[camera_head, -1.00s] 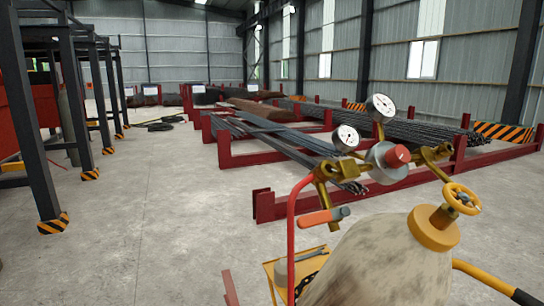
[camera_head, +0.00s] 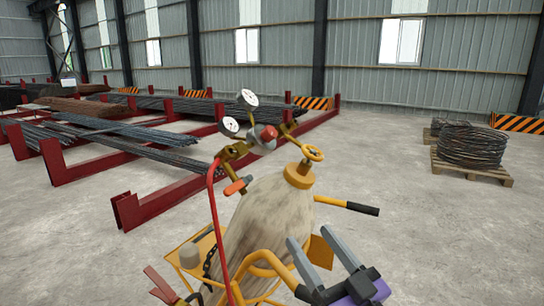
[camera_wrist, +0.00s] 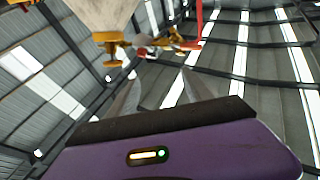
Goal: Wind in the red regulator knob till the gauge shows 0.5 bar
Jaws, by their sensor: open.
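The red regulator knob (camera_head: 268,133) sits on the front of the grey regulator body (camera_head: 257,143), on top of a worn pale gas cylinder (camera_head: 262,215). Two white round gauges, an upper one (camera_head: 247,98) and a lower left one (camera_head: 229,126), stand on the regulator; their needles are too small to read. My gripper (camera_head: 311,236) is open and empty, low at the right of the cylinder, below and apart from the knob. In the wrist view the cylinder (camera_wrist: 98,12) and regulator parts (camera_wrist: 172,42) appear upside down beyond the fingers.
A yellow valve handwheel (camera_head: 313,153) is right of the knob. A red hose (camera_head: 213,215) hangs at the left, beside an orange-handled valve (camera_head: 237,186). The yellow cart's black-gripped handle (camera_head: 361,208) sticks out rightward.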

